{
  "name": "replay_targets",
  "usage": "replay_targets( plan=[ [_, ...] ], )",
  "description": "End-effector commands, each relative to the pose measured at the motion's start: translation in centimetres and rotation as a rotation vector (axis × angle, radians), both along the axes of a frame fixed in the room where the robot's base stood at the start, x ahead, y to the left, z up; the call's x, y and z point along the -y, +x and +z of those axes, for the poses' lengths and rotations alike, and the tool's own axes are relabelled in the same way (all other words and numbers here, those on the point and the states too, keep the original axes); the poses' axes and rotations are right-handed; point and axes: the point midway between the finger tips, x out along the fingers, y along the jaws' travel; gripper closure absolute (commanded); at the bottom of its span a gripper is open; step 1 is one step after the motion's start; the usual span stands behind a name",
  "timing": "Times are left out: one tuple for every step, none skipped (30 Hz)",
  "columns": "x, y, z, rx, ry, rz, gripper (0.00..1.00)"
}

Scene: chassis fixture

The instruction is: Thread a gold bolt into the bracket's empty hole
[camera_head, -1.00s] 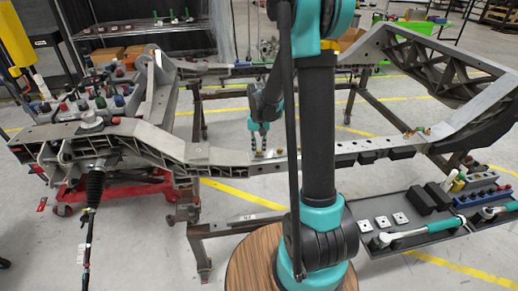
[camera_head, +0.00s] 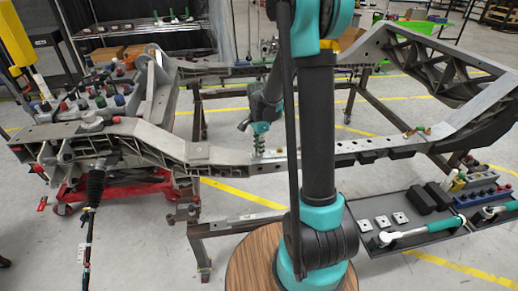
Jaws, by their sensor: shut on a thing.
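The bracket is the long grey metal frame (camera_head: 225,156), whose near rail runs across the view with several holes along its top. My gripper (camera_head: 259,151) points down at this rail, left of my arm's column, with its tips at the rail top. It is shut on a small gold bolt, mostly hidden between the fingers. Whether the bolt sits in a hole or just above it is too small to tell. Small gold pieces (camera_head: 416,131) show on the rail farther right.
A dark tray (camera_head: 385,205) at the lower right holds square plates, black blocks and a teal-handled wrench (camera_head: 432,229). A round wooden top (camera_head: 250,262) is at the front. A red stand (camera_head: 120,192) is under the frame's left end. Many coloured-capped parts crowd the far left.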

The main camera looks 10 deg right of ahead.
Motion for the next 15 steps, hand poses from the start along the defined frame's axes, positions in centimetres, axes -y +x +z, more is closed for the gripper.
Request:
replay_targets(
  plan=[
    [0.00, 0.00, -0.01, 0.000, 0.000, -0.019, 1.00],
    [0.00, 0.01, -0.01, 0.000, 0.000, -0.024, 1.00],
    [-0.01, 0.00, -0.01, 0.000, 0.000, -0.027, 1.00],
    [-0.01, 0.00, -0.01, 0.000, 0.000, -0.027, 1.00],
    [-0.01, 0.00, -0.01, 0.000, 0.000, -0.026, 1.00],
    [-0.01, 0.00, -0.02, 0.000, 0.000, -0.026, 1.00],
    [-0.01, 0.00, -0.02, 0.000, 0.000, -0.025, 1.00],
    [-0.01, 0.00, -0.02, 0.000, 0.000, -0.025, 0.80],
    [-0.01, 0.00, -0.02, 0.000, 0.000, -0.025, 0.76],
    [-0.01, 0.00, -0.02, 0.000, 0.000, -0.024, 0.72],
    [-0.01, 0.00, -0.02, 0.000, 0.000, -0.024, 0.68],
    [-0.01, 0.00, -0.02, 0.000, 0.000, -0.024, 0.63],
    [-0.02, -0.01, -0.02, 0.000, 0.000, -0.024, 0.60],
    [-0.02, -0.01, -0.02, 0.000, 0.000, -0.024, 0.60],
    [-0.02, -0.01, -0.02, 0.000, 0.000, -0.024, 0.60]
  ],
)
